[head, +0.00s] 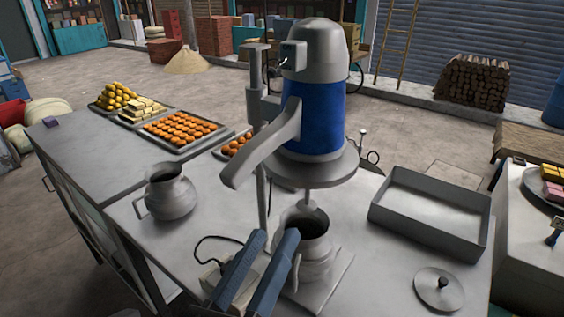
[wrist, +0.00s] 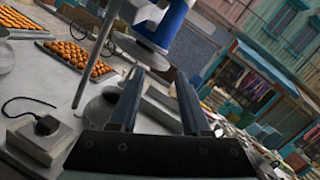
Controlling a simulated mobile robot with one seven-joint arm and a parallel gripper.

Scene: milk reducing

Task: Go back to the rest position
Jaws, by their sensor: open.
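My gripper (head: 262,268) is open, with its two blue-grey fingers apart and nothing seen between them. It also shows in the wrist view (wrist: 160,92). It is in front of and to the left of a metal pot (head: 317,262) in the head view. The pot stands on a light base plate under a mixing machine (head: 318,120) with a blue motor body. A rod from the machine reaches down to the pot's mouth. The gripper's fingers hide part of the pot's left side, and I cannot tell whether they touch it.
A second metal pot (head: 171,192) stands at left on the table. An empty grey tray (head: 430,212) and a round lid (head: 439,287) are at right. A switch box (wrist: 42,138) with a cord is near my gripper. Trays of sweets (head: 184,130) are at the back left.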

